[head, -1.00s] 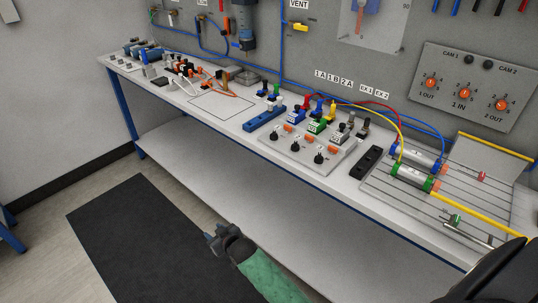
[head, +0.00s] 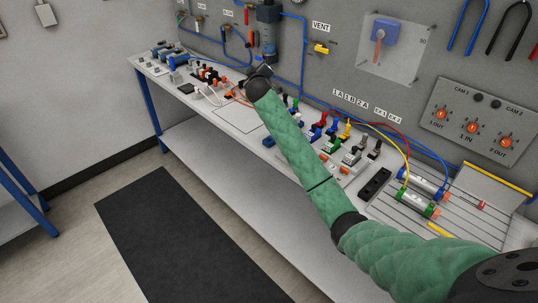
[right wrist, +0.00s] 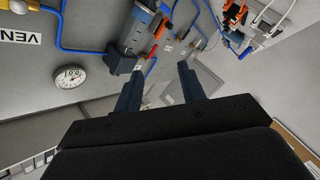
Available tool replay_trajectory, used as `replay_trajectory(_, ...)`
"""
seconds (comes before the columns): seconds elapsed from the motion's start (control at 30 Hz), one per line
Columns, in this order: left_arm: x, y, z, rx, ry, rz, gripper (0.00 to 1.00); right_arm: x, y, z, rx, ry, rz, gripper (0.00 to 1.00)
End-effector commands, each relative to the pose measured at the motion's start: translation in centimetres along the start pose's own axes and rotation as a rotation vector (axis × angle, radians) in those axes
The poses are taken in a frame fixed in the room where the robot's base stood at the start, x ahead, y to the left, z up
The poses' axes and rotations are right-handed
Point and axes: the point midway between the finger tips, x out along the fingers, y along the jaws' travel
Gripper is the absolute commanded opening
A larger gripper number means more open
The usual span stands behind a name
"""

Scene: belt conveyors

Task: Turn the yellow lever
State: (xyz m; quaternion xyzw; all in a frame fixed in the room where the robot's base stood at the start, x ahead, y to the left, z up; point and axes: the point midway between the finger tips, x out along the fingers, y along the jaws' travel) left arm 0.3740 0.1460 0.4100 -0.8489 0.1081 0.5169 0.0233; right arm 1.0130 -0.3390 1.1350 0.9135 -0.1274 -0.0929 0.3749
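The yellow lever (head: 320,47) sits on the grey back wall just under the VENT label (head: 321,26), in the head view. It lies roughly level, on a small valve beside a blue tube. My right gripper (head: 262,71) is up over the bench, to the left of the lever and lower in the picture, apart from it. In the right wrist view its two dark fingers (right wrist: 160,82) stand apart with nothing between them. My left gripper is not in view.
A dark cylindrical unit (head: 267,30) hangs on the wall close behind my right gripper. A round gauge (right wrist: 69,75) shows in the right wrist view. Blue tubes (head: 303,75) run along the wall.

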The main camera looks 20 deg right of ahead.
Motion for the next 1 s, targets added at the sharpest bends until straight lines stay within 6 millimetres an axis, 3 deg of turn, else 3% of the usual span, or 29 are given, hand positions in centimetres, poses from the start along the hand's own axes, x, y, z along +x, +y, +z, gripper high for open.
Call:
replay_trajectory(0.03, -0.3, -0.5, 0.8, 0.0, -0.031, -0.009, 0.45, 1.2, 3.7, -0.6, -0.056, -0.045, 0.058, 0.4)
replay_trajectory(0.1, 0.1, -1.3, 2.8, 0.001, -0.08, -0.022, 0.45, 2.5, 7.6, 0.1, -0.152, -0.135, 0.141, 0.4)
replay_trajectory(0.2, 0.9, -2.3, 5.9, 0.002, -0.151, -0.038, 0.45, 3.5, 11.4, 2.7, -0.292, -0.286, 0.24, 0.4)
replay_trajectory(0.3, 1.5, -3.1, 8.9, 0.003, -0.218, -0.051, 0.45, 3.4, 13.8, 5.8, -0.429, -0.448, 0.322, 0.4)
replay_trajectory(0.43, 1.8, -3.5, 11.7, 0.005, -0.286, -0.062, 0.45, 2.0, 15.8, 9.0, -0.582, -0.648, 0.395, 0.4)
replay_trajectory(0.63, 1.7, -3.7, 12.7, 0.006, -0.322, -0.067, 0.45, 0.5, 16.8, 10.4, -0.691, -0.794, 0.41, 0.4)
replay_trajectory(1.0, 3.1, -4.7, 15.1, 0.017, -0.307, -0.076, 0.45, 2.5, 18.9, 11.9, -0.7, -0.799, 0.404, 0.4)
